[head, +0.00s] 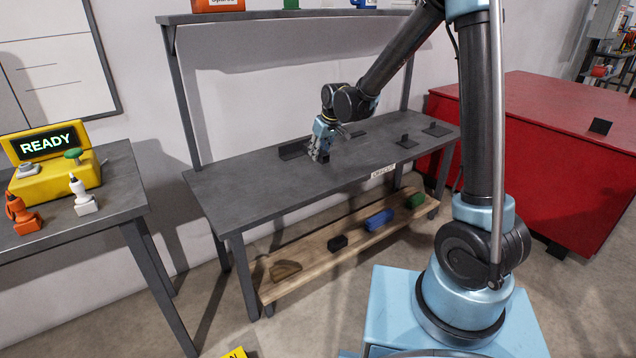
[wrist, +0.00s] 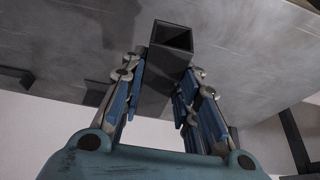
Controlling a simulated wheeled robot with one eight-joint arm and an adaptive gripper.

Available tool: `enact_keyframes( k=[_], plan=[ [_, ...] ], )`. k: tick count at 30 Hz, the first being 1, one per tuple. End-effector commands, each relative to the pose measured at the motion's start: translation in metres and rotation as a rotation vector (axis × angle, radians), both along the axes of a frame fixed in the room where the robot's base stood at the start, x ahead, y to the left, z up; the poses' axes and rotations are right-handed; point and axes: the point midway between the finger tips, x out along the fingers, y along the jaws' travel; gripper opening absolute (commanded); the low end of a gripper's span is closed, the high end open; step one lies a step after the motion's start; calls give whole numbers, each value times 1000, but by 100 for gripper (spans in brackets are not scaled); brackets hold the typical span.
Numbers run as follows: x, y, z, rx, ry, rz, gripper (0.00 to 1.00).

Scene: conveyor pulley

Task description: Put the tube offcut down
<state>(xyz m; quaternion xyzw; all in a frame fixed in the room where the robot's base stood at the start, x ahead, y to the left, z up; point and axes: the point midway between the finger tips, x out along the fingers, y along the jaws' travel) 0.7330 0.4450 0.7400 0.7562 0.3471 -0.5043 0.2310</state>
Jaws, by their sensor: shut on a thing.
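The tube offcut (wrist: 160,72) is a dark grey square tube with an open end, seen between the two fingers in the wrist view. My gripper (wrist: 158,92) is shut on its sides. In the head view my gripper (head: 319,155) points down over the middle of the grey workbench (head: 245,185). The tube is mostly hidden by the fingers there. I cannot tell whether its lower end touches the bench top. A white label (head: 383,172), which seems to read "OFFCUT", is on the bench's front edge, to the right of my gripper.
A dark angle piece (head: 293,150) lies behind my gripper. The bench's left half is clear. A wooden lower shelf (head: 310,252) holds several small objects. A red cabinet (head: 540,150) stands at right.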

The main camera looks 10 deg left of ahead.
Motion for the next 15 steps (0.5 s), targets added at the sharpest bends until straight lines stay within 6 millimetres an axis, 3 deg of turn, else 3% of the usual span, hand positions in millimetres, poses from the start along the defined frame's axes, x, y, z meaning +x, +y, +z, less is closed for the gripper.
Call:
enact_keyframes(
  k=[15],
  plan=[
    [-3,6,-55,0,0,6,0]
  ],
)
